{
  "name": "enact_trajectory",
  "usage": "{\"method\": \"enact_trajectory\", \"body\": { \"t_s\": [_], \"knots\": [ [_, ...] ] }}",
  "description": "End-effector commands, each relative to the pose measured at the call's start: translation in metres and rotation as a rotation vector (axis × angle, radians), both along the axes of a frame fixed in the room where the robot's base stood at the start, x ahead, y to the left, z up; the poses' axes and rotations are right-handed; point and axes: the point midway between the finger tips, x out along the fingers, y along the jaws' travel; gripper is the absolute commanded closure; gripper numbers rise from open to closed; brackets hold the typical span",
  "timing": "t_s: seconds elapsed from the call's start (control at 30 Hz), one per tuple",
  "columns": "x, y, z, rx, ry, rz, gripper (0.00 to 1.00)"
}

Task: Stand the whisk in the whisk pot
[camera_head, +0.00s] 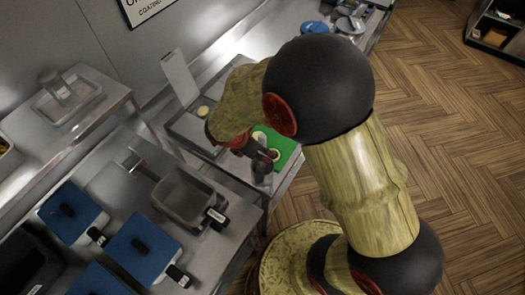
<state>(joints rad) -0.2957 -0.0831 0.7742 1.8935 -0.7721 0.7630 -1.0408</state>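My gripper (262,165) hangs at the end of my arm over the middle counter, beside a green board (276,145). It is small and dark here, and I cannot tell whether its fingers are open or shut, or whether they hold anything. I cannot make out the whisk or the whisk pot. My arm crosses the middle of the view and hides part of the counter behind it.
A metal tray (68,98) sits on the left shelf. Pale round pieces lie near the green board. Blue and grey containers (315,27) stand at the far end. Wooden floor is clear at right.

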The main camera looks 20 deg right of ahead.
Motion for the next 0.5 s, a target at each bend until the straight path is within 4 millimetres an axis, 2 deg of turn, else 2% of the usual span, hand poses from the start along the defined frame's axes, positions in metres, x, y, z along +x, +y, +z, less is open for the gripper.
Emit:
{"method": "enact_trajectory", "body": {
  "t_s": [0.33, 0.5],
  "knots": [
    [0.0, 0.001, 0.002, 0.0, 0.0, 0.0, 0.6],
    [-0.001, 0.01, 0.018, 0.0, -0.003, 0.002, 0.6]
  ]
}}
